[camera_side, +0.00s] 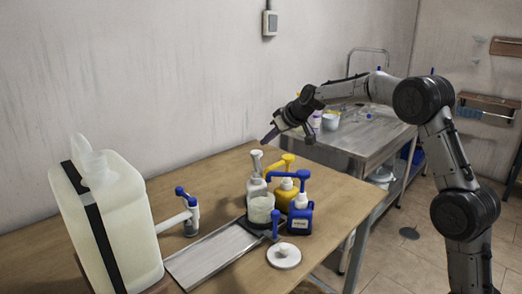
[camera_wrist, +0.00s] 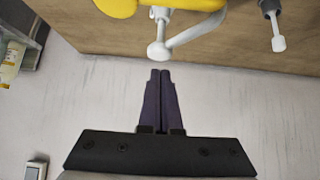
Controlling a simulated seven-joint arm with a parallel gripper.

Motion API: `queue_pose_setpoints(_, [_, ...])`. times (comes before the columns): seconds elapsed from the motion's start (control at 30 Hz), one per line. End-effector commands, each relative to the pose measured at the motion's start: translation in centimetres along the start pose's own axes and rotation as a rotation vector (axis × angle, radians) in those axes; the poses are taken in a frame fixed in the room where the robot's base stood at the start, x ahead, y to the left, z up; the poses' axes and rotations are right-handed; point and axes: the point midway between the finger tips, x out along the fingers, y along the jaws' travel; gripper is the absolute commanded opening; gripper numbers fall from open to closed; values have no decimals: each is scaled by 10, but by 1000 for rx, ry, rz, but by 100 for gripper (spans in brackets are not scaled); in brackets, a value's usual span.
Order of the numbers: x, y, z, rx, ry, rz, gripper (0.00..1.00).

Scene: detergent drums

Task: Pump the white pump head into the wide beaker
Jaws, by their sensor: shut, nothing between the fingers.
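The white pump head (camera_side: 256,157) tops a pale bottle (camera_side: 255,186) at the back of the bottle group; its white knob and curved spout show in the wrist view (camera_wrist: 159,51). A wide clear beaker (camera_side: 261,210) stands in front of that bottle in the side view, partly overlapping it; I cannot tell its contents. My gripper (camera_side: 265,139) is in the air above and slightly right of the pump head, apart from it. Its dark purple fingers are shut together and empty in the wrist view (camera_wrist: 160,76), pointing toward the white knob.
A yellow pump bottle (camera_side: 286,190) and a blue pump bottle (camera_side: 300,220) stand close on the right. A white disc (camera_side: 284,257) lies in front.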

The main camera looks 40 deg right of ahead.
Motion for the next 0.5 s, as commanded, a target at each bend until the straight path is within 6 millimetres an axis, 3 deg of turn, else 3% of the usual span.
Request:
queue_pose_setpoints(0.2, [-37,1,-1,-1,3,2,0])
queue_pose_setpoints(0.5, [-50,0,-1,-1,2,1,0])
